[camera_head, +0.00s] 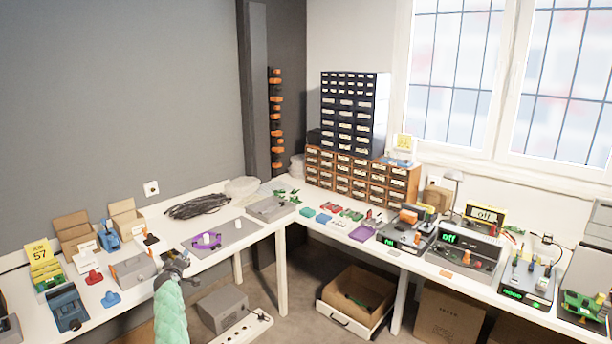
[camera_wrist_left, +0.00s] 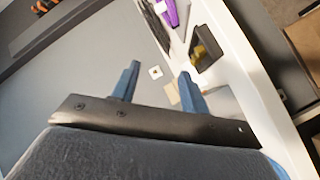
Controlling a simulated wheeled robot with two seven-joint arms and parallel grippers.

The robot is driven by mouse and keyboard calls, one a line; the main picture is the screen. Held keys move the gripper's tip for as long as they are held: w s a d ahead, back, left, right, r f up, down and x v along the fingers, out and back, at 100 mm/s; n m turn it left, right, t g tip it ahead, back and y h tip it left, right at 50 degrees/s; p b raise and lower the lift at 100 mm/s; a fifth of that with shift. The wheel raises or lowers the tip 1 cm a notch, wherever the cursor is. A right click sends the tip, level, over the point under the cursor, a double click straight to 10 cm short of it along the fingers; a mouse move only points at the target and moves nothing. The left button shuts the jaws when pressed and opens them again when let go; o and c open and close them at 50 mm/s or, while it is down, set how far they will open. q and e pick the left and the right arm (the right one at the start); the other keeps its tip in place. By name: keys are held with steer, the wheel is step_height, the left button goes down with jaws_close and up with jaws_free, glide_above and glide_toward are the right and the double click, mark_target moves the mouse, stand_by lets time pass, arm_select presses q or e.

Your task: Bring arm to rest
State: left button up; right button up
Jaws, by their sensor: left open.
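My left arm, in a pale green sleeve, comes up from the bottom of the head view. Its dark left gripper (camera_head: 176,262) is over the front edge of the left table (camera_head: 222,262). In the left wrist view the two blue fingers of the left gripper (camera_wrist_left: 160,70) stand apart, with nothing between them. A purple-and-white part (camera_head: 206,240) lies on a grey plate (camera_head: 236,233) behind and right of the gripper; a purple piece also shows at the top of the wrist view (camera_wrist_left: 167,12). My right gripper is in neither view.
A grey box (camera_head: 133,269) and small red and blue pieces stand left of the gripper. Open cartons (camera_head: 127,218) are farther back. The right table holds several devices (camera_head: 465,250).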

arm_select(q)
steer(key=s+d+f+m+g+h, duration=0.1)
steer(key=s+d+f+m+g, duration=0.25)
steer(key=s+d+f, duration=0.65)
steer(key=s+d+f+m+g+h, duration=0.1)
steer(key=s+d+f+m+g, duration=0.35)
steer(key=s, duration=1.05)
steer(key=s+d+f+m+g+h, duration=0.1)
steer(key=s+d+f+m, duration=0.4)
steer(key=s+d+f, duration=0.6)
steer(key=s+d+f+g, duration=0.1)
steer(key=s+f, duration=0.5)
steer(key=s, duration=0.8)
steer(key=s+d+f+g, duration=0.2)
steer(key=s+f, duration=0.4)
steer(key=s, duration=0.8)
steer(key=s+d+f+m+g, duration=0.1)
steer(key=s+f, duration=0.5)
steer(key=s, duration=0.7)
steer(key=shift+s+d+f+g, duration=0.4)
steer(key=shift+d+g, duration=0.05)
steer(key=shift+g, duration=0.25)
